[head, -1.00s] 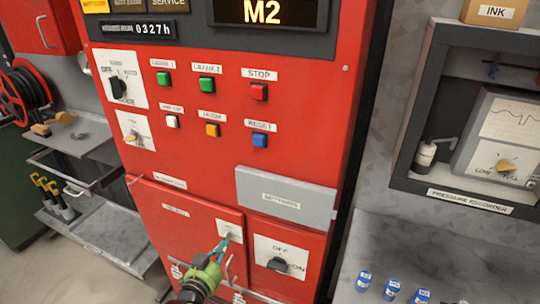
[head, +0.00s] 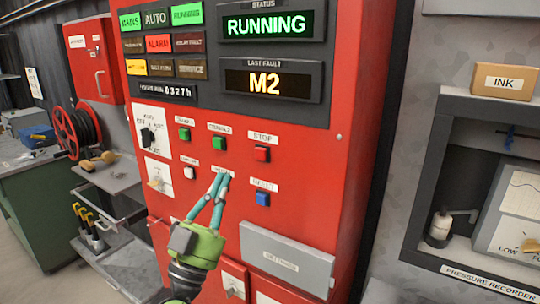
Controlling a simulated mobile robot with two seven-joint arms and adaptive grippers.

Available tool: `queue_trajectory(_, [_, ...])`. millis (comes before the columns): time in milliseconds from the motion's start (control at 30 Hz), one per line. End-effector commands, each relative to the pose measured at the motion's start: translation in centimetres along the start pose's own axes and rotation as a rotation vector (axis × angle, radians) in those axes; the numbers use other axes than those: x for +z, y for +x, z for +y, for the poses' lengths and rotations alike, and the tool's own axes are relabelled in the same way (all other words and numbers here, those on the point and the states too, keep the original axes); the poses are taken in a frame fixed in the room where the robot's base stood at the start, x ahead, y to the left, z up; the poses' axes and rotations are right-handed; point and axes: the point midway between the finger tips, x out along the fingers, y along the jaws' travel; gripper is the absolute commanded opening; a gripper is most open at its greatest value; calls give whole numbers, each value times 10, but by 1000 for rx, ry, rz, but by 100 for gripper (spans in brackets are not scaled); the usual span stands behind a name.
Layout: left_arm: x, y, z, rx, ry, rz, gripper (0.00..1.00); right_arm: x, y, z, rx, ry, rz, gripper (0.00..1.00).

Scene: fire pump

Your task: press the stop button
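The red stop button (head: 262,153) sits under its STOP label on the red panel (head: 320,165), at the right end of the upper button row. My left gripper (head: 223,175) is green with teal fingers. Its fingertips are together and empty, below and left of the stop button and apart from it in the picture. They cover the spot of the yellow button, which is hidden. I cannot tell if they touch the panel. My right gripper is not in view.
Green buttons (head: 219,143) lie left of the stop button, and a blue reset button (head: 262,198) lies below it. A grey box (head: 287,258) juts out lower down. The status display (head: 268,25) reads RUNNING. The recorder cabinet (head: 420,180) stands at the right.

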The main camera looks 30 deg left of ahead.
Motion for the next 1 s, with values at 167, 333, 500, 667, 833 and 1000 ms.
queue_trajectory(167, [-13,2,-8,-16,8,27,0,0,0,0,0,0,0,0])
queue_trajectory(333, [-13,2,-8,-17,8,28,0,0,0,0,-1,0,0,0])
queue_trajectory(500, [-12,3,-7,-16,8,27,0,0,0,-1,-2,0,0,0])
queue_trajectory(667, [-7,10,-2,-17,6,28,0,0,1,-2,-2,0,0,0])
queue_trajectory(833, [5,26,9,-18,5,29,0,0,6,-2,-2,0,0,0])
queue_trajectory(1000, [17,43,22,-18,6,28,0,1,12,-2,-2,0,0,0])
